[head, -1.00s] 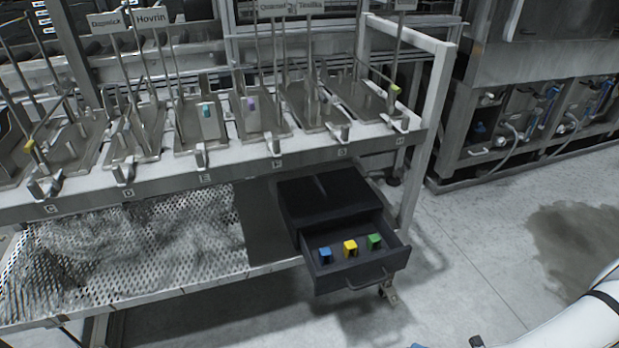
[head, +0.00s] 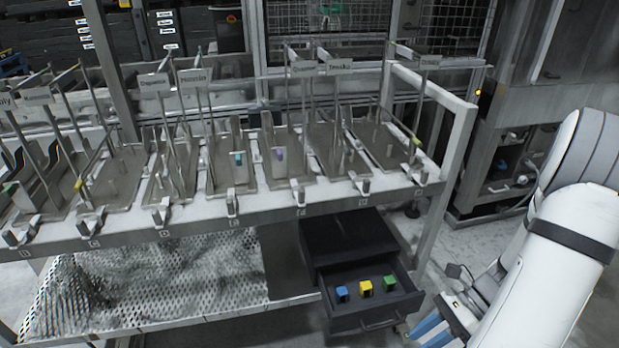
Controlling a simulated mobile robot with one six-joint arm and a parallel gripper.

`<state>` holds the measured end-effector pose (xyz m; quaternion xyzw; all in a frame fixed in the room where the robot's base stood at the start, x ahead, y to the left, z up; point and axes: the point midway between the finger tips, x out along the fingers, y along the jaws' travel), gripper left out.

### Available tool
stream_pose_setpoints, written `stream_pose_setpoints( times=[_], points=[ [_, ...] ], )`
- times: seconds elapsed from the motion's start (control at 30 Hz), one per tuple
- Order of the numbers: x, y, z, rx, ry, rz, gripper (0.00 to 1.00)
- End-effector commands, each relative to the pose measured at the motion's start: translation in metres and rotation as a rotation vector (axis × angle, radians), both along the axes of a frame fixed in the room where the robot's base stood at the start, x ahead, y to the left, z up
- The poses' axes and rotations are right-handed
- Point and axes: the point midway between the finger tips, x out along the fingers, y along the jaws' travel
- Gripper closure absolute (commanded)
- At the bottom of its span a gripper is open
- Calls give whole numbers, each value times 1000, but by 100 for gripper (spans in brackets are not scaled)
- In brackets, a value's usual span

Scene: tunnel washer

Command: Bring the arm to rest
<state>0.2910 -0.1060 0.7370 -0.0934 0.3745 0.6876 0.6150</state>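My white arm (head: 560,255) comes in from the right edge of the head view and slants down to the lower middle. Its end, with blue parts that look like my gripper (head: 432,330), is at the bottom edge, just right of the open drawer. The gripper is partly cut off by the frame, so its opening and whether it holds anything cannot be told.
A metal rack (head: 270,212) with lettered tray stations fills the left and middle. Below it, a dark drawer (head: 345,318) stands open with blue (head: 342,294), yellow (head: 365,287) and green (head: 389,283) blocks. Machine cabinets (head: 508,170) stand behind at right.

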Motion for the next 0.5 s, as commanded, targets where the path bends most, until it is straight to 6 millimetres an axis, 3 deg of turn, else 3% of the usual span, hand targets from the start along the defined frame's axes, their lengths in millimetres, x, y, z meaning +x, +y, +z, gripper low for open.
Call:
stream_pose_setpoints(
  times=[0.03,0.5],
  points=[
    [4,7,28,-52,-72,99,66],
    [19,64,188,-404,-725,1023,66]
  ],
)
